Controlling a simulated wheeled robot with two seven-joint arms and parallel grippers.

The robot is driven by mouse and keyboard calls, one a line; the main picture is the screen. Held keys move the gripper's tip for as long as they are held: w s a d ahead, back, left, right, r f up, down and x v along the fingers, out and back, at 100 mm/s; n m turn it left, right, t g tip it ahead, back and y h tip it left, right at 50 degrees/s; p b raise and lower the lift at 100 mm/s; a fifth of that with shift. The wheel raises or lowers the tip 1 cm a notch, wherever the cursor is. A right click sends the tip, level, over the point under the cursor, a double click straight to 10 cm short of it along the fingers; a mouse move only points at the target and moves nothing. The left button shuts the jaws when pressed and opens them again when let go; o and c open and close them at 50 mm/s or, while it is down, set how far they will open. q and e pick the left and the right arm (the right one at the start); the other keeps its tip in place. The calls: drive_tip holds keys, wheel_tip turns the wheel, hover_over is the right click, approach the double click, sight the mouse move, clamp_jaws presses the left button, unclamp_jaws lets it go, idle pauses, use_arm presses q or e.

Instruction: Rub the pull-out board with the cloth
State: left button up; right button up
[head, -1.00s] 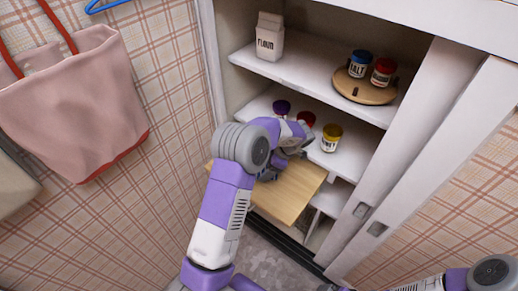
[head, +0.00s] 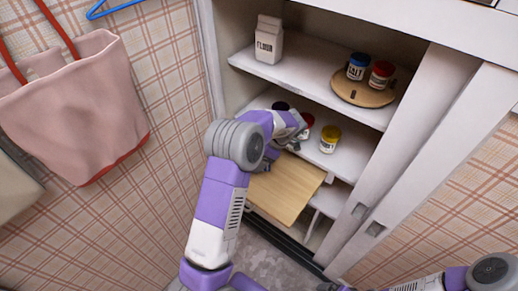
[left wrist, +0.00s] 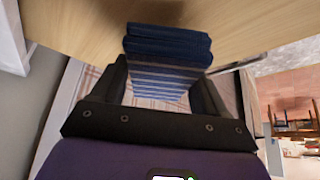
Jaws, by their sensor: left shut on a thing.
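The pull-out board (head: 290,190) is a pale wooden panel extending from the cabinet below the lower shelf. My left arm hides its left part. In the left wrist view, the board's wooden surface (left wrist: 80,25) fills the top. My left gripper (left wrist: 166,72) is shut on a folded blue cloth (left wrist: 168,42) with pale stripes. The cloth lies at or against the board; firm contact is hard to judge. In the head view the left gripper is at the board's back edge, mostly hidden by my wrist, and the cloth is not visible. My right arm shows at the lower right, its jaws unclear.
The lower shelf just above the board holds a yellow jar (head: 330,139), a red jar (head: 307,119) and a dark jar (head: 280,106). Above are a flour carton (head: 269,38) and a round wooden tray (head: 362,91) with two jars. A pink bag (head: 75,105) hangs left.

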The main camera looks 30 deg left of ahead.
use_arm(q)
drive_tip(key=shift+r+p, duration=0.85)
drive_tip(key=shift+r, duration=1.2)
